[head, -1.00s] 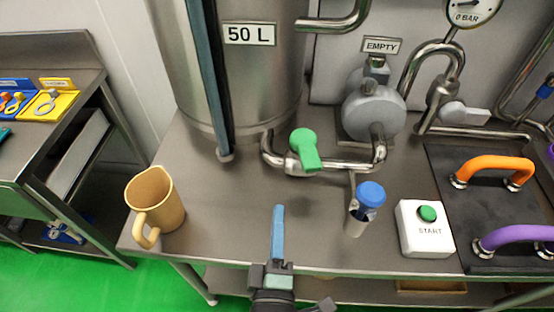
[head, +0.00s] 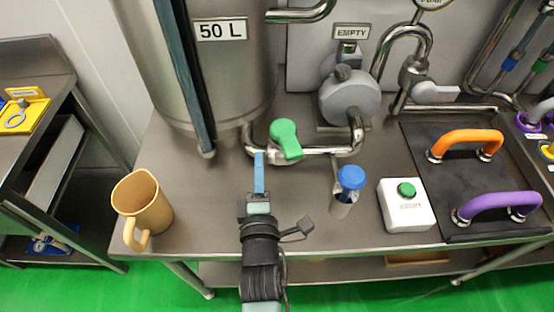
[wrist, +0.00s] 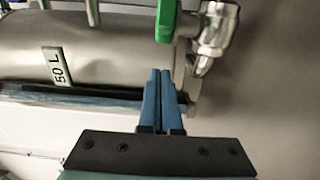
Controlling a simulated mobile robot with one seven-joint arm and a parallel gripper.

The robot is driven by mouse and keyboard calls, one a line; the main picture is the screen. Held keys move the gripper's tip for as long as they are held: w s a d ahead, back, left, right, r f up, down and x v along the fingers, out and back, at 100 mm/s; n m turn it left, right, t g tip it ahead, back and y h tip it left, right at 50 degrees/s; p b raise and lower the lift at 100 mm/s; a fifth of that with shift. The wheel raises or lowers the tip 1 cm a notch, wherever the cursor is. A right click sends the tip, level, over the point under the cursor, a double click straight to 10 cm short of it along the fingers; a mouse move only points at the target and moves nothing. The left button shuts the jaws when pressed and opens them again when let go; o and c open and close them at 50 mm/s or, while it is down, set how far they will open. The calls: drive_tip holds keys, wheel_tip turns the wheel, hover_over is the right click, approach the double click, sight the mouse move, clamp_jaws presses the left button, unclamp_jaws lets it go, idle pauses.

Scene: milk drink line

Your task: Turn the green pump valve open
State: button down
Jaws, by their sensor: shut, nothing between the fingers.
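The green pump valve (head: 286,140) is a lever handle on the steel pipe between the 50 L tank and the grey pump. Its handle points down and slightly right in the head view. The handle also shows at the top of the wrist view (wrist: 167,20). My gripper (head: 259,158) is shut and empty, its blue fingers together. In the head view its tips are just left of and below the handle. In the wrist view the fingertips (wrist: 160,74) are below the handle, with a visible gap.
The 50 L tank (head: 225,75) stands behind left, the grey pump (head: 348,98) behind right. A tan jug (head: 150,204) is on the left of the steel table.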

sight(287, 139)
drive_tip(key=shift+w+d+p, duration=0.2)
drive_tip(key=shift+d+p, duration=0.7)
drive_tip(key=shift+p, duration=0.2)
drive_tip(key=shift+w+d+p, duration=0.2)
drive_tip(key=shift+d+p, duration=0.7)
drive_tip(key=shift+p, duration=0.15)
